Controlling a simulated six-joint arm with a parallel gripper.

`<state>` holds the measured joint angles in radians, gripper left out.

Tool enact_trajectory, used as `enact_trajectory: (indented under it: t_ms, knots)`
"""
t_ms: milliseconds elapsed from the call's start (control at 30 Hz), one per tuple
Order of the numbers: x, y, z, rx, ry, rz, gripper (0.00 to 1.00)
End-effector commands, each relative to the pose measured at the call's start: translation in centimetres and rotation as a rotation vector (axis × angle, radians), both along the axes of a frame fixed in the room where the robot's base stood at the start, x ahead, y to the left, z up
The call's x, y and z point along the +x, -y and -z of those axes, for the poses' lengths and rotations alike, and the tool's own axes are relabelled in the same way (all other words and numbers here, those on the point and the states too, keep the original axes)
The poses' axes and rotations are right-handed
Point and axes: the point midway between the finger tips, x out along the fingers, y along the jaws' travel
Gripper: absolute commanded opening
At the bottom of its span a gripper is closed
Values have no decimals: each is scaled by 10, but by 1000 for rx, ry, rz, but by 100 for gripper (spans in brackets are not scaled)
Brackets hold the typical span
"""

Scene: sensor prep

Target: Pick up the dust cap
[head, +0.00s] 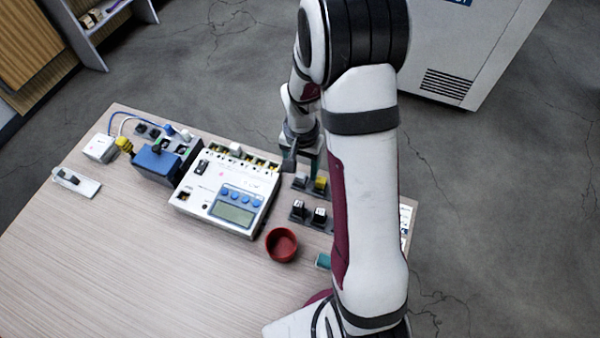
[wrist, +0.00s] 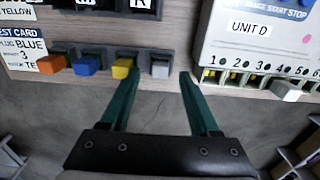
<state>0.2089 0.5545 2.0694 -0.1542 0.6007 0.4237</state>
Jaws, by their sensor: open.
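No part is marked as the dust cap. A small light-grey block (wrist: 160,66) sits in a dark holder at the table edge, right of the yellow block (wrist: 122,68); it may be the cap, but I cannot tell. A white piece (wrist: 288,91) sits on the numbered terminal row of the Unit D device (wrist: 255,55); it also shows in the head view (head: 235,149). My gripper (wrist: 160,76) is open and empty, its green fingertips on either side of the grey block in the picture. I cannot tell its height. In the head view my arm partly hides this area.
Blue (wrist: 87,65) and orange (wrist: 52,65) blocks stand left of the yellow one. Two lettered blocks (head: 308,213) and a red cup (head: 281,244) are nearby. A blue box (head: 158,162) with cables is left of the device. The table's front left (head: 130,270) is clear.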

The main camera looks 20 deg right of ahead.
Motion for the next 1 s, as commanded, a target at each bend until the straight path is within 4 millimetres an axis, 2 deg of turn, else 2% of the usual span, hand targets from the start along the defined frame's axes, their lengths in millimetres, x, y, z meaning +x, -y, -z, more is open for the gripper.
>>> enact_trajectory:
  t_ms: [100,333,367,700,1000]
  knots:
    - [0,0,18,1,-2,0,62]
    - [0,0,21,0,1,0,62]
    - [0,0,20,0,1,0,59]
    - [0,0,20,0,1,0,0]
    - [0,0,20,1,1,0,0]
